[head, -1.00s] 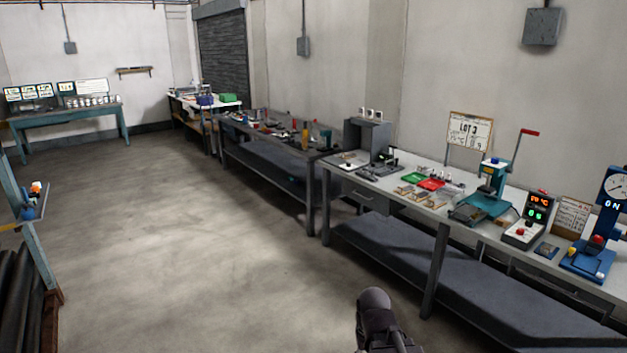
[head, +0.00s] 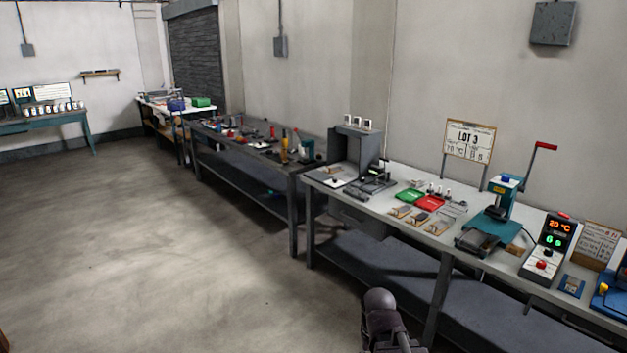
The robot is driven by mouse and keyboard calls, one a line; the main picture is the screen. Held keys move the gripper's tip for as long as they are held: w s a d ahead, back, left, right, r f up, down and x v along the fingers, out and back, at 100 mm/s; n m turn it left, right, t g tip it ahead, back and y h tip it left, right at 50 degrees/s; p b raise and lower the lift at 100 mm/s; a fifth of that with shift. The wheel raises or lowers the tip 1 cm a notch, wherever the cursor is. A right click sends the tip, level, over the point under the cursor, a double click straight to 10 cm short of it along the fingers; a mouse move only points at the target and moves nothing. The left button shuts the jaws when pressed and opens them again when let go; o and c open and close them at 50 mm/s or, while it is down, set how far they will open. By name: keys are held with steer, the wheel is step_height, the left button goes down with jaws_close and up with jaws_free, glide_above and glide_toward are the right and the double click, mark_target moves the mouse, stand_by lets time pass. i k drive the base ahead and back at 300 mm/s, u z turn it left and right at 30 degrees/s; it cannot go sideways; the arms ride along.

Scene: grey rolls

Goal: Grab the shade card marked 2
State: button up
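Several small white cards (head: 357,121) stand in a row on top of a grey open-fronted booth (head: 345,150) at the left end of the near bench. They may be the shade cards, but their marks are too small to read, so I cannot tell which one is marked 2. A dark rounded part of my own arm shows at the bottom centre, in front of the bench and well short of the cards. My gripper's fingers are not visible.
A dark bench (head: 240,143) with tools stands beyond. The floor (head: 170,235) at left is clear.

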mark_target(357, 120)
steer(key=z, duration=0.15)
steer(key=i, duration=2.8)
steer(key=z, duration=0.1)
